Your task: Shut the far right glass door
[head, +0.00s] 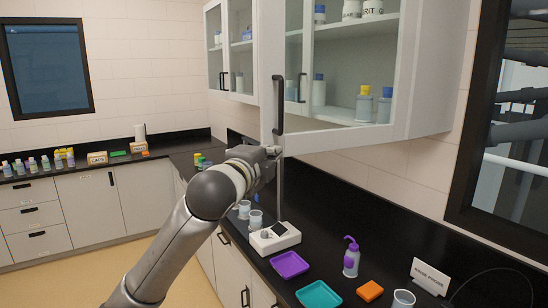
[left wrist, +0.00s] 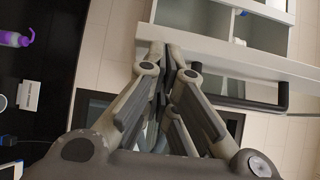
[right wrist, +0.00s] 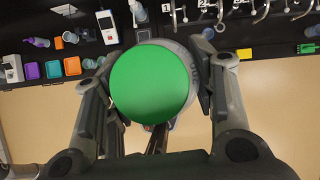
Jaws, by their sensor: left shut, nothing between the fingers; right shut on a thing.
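My left gripper (head: 276,152) is shut and empty, at the lower end of this door. In the left wrist view, its closed fingertips (left wrist: 168,62) lie beside the pale door frame (left wrist: 225,62), with the dark handle (left wrist: 245,102) to their right; contact is unclear. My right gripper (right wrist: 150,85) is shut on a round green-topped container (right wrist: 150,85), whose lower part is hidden.
The wall cabinet (head: 425,110) holds several bottles. Below, the black counter (head: 340,240) carries a purple tray (head: 290,264), a teal tray (head: 318,294), a purple wash bottle (head: 351,257), an orange box (head: 370,291) and a white device (head: 274,238). A window frame (head: 465,150) is at right.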

